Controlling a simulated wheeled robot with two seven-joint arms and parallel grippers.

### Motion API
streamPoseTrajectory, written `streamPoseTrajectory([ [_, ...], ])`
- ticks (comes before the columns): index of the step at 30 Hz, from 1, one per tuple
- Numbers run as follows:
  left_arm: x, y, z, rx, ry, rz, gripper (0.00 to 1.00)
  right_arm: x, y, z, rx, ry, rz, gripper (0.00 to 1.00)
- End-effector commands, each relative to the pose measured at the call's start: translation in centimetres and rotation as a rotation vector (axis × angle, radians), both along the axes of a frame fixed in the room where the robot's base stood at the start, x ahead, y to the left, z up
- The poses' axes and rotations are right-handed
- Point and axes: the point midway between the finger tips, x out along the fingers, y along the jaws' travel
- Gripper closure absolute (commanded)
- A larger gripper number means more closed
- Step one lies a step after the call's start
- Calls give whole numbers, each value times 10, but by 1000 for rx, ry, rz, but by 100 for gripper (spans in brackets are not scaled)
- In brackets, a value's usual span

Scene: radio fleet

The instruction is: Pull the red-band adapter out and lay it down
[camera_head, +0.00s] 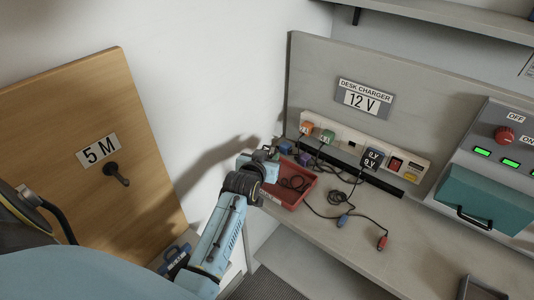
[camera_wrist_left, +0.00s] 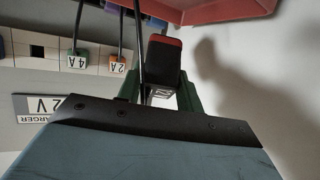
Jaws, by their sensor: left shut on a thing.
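The red-band adapter (camera_wrist_left: 164,62) is a dark block with a red stripe across its end. In the left wrist view it sits between the green fingers of my left gripper (camera_wrist_left: 162,98), which is shut on it. In the head view my left gripper (camera_head: 268,156) is by the left end of the desk, at the left side of the red tray (camera_head: 285,197). The adapter cannot be made out clearly there. The wrist view shows the tray's red edge (camera_wrist_left: 225,10) close to the adapter. A dark cable runs beside the adapter. My right gripper is not in view.
The power strip (camera_head: 345,139) holds an orange adapter (camera_head: 306,128), a green adapter (camera_head: 327,136) and a dark-blue adapter (camera_head: 372,157). Cables cross the desk, ending in blue (camera_head: 342,220) and red (camera_head: 382,243) connectors.

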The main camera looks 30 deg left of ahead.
Motion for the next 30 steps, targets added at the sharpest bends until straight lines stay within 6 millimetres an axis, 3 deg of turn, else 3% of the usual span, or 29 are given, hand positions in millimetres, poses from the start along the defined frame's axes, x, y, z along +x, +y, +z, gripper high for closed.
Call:
streamPoseTrajectory([
  [3, 0, 0, -18, 1, -2, 0, 100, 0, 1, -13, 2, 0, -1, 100],
  [12, 0, 0, -47, 1, -2, 0, 100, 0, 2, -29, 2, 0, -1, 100],
  [27, 0, 0, -54, 2, -4, 0, 100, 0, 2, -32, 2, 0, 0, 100],
  [28, 0, 0, -54, 2, -4, 0, 60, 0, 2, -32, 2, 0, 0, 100],
  [30, 0, 0, -54, 2, -3, 0, 51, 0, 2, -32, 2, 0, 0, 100],
])
